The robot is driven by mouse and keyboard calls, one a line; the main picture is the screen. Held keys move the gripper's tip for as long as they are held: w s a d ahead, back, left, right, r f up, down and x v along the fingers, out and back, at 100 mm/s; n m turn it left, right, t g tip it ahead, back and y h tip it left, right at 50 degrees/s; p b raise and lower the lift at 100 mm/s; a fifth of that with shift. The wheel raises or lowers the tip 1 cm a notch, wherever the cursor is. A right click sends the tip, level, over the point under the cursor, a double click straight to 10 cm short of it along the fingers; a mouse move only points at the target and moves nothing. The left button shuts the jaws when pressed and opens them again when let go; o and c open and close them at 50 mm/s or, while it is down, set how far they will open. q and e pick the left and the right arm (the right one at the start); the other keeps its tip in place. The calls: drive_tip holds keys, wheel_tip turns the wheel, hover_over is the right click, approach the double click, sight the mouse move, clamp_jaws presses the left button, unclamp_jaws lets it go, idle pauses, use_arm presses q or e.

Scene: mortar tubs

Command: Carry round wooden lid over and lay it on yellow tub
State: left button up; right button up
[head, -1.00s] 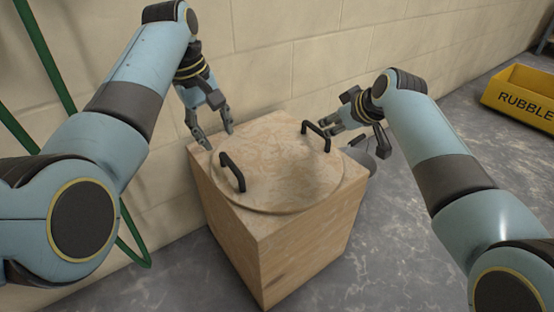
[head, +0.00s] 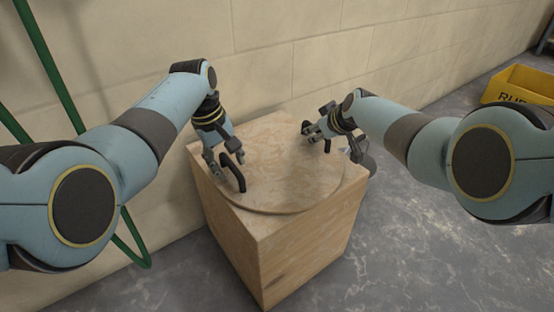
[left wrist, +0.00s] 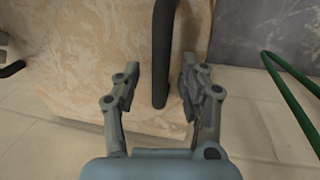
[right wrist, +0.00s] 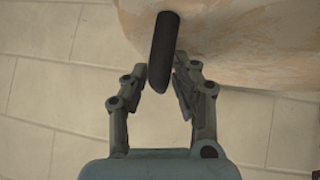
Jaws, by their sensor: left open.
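The round wooden lid (head: 290,175) lies flat on a wooden box, with two black handles. My left gripper (head: 228,176) is open at the left handle (head: 239,170); in the left wrist view that handle (left wrist: 161,60) stands between the fingers, with gaps on both sides. My right gripper (head: 318,136) is at the right handle (head: 327,146), partly hiding it. In the right wrist view the right handle (right wrist: 160,55) reaches between the spread fingers, apparently unclamped. No round yellow tub shows; only a yellow bin lettered RUBBLE (head: 515,98) is in view.
The wooden box (head: 285,255) stands near a pale block wall (head: 300,60). A dark grey object (head: 362,158) shows partly behind the box's right corner. Green tubing (head: 50,70) stands at the left. The grey floor (head: 420,265) right of the box is clear.

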use_arm(q)
drive_tip(key=c, duration=0.5)
use_arm(e)
clamp_jaws()
use_arm(q)
clamp_jaws()
use_arm(e)
drive_tip(key=shift+d+r, duration=0.1)
